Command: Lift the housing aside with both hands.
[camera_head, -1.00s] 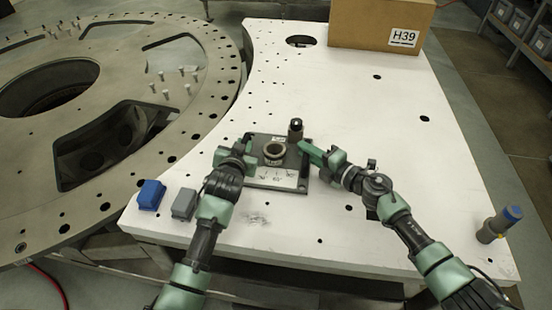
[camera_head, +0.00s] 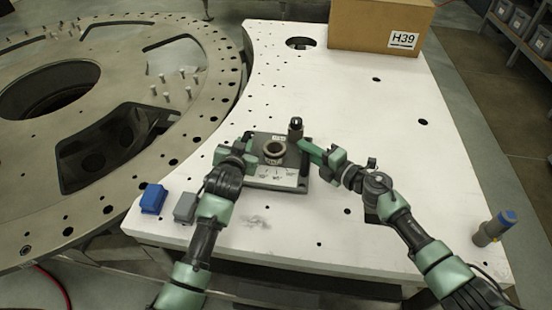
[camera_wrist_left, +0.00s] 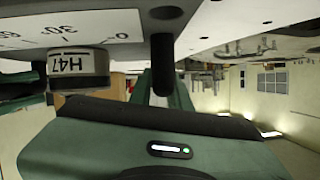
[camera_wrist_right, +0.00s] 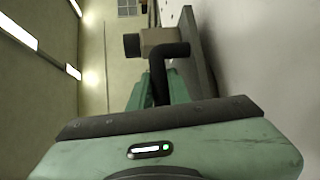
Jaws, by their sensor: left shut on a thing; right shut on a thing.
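The housing (camera_head: 276,177) is a dark square plate with a white scale label along its front. A pale ring (camera_head: 274,150) stands at its middle and a dark-capped post (camera_head: 295,130) at its back right corner. My left gripper (camera_head: 248,150) is shut on the housing's left side. My right gripper (camera_head: 308,150) is shut on its right side. The left wrist view shows the scale label (camera_wrist_left: 70,28) and a part marked H47 (camera_wrist_left: 78,68). The right wrist view shows the plate edge (camera_wrist_right: 197,55). Whether the plate touches the table is unclear.
The white table (camera_head: 370,130) has free room to the right and behind. A cardboard box (camera_head: 365,25) stands at the back. A blue block (camera_head: 153,199) and a grey block (camera_head: 185,206) sit front left. A large ring plate (camera_head: 205,90) lies left.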

